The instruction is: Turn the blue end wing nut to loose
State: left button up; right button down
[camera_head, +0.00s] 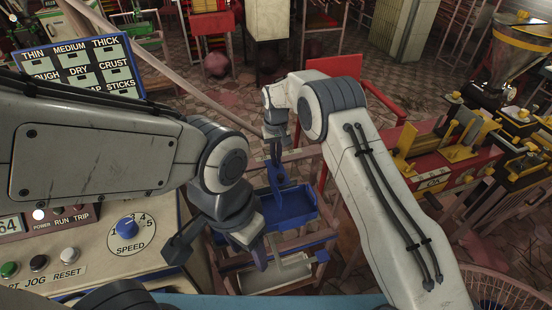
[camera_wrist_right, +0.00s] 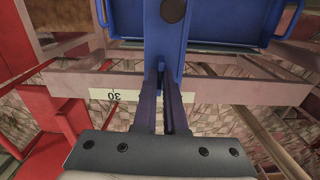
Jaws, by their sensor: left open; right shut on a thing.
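My right gripper (camera_head: 277,155) reaches down to a blue tray (camera_head: 292,208). In the right wrist view its dark fingers (camera_wrist_right: 164,85) are shut on a blue upright bar (camera_wrist_right: 168,45), which stands in front of the tray (camera_wrist_right: 230,22). My left gripper (camera_head: 217,260) is open and empty, its fingers spread beside the control panel and above the lower frame.
The control panel (camera_head: 95,262) with a blue speed knob (camera_head: 127,228) and buttons lies close on the left. A wooden frame with a label reading 30 (camera_wrist_right: 112,95) runs under the tray. Red and yellow extruder machinery (camera_head: 450,150) stands to the right.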

jog(key=n, duration=0.6)
jog(key=shift+d+b, duration=0.1)
jog(key=shift+b, duration=0.2)
jog(key=n, duration=0.6)
dwell(0.4)
jog(key=c, duration=1)
grip_release()
jog(key=shift+r+b, duration=0.95)
jog(key=shift+r, duration=4.3)
